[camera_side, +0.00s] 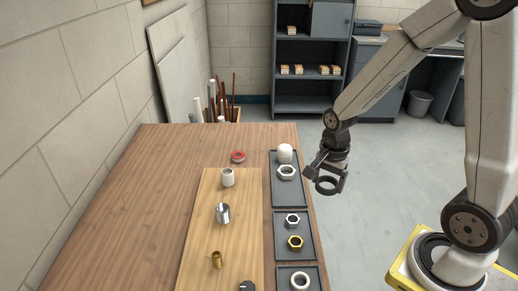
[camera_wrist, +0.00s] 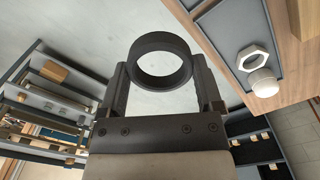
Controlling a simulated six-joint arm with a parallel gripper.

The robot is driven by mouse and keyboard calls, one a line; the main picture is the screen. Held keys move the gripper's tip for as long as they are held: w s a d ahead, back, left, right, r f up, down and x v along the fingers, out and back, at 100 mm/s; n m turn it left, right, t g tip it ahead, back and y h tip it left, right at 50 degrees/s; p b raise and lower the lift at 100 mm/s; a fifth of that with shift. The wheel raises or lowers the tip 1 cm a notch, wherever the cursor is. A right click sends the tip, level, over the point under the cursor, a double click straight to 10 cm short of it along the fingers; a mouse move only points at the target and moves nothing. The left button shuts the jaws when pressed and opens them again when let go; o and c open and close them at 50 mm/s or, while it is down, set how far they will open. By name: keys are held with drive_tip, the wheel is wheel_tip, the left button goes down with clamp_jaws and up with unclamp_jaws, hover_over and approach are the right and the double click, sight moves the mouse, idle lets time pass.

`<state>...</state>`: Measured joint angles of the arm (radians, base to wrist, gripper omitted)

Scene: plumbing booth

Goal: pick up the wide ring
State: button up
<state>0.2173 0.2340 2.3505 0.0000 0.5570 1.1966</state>
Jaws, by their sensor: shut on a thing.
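The wide ring (camera_wrist: 161,41) is black and is held between the fingers of my gripper (camera_wrist: 160,85) in the wrist view. In the side view the black ring (camera_side: 330,186) hangs at the end of my gripper (camera_side: 326,172), to the right of the table's right edge and over the floor. My gripper is shut on the ring. The ring is clear of the table and trays.
A wooden table (camera_side: 155,200) bears a lighter board (camera_side: 203,240) with fittings. A red ring (camera_side: 238,156) lies farther back.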

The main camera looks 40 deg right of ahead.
drive_tip(key=shift+s+r, duration=0.15)
drive_tip(key=shift+s, duration=0.15)
idle(0.5)
hover_over(227, 171)
drive_tip(key=s, duration=0.1)
drive_tip(key=shift+s+d+r, duration=0.1)
drive_tip(key=shift+d+r, duration=0.1)
drive_tip(key=shift+d, duration=0.2)
drive_tip(key=shift+w+a, duration=0.45)
drive_tip(key=shift+w, duration=0.1)
drive_tip(key=shift+f, duration=0.3)
drive_tip(key=shift+f, duration=2.95)
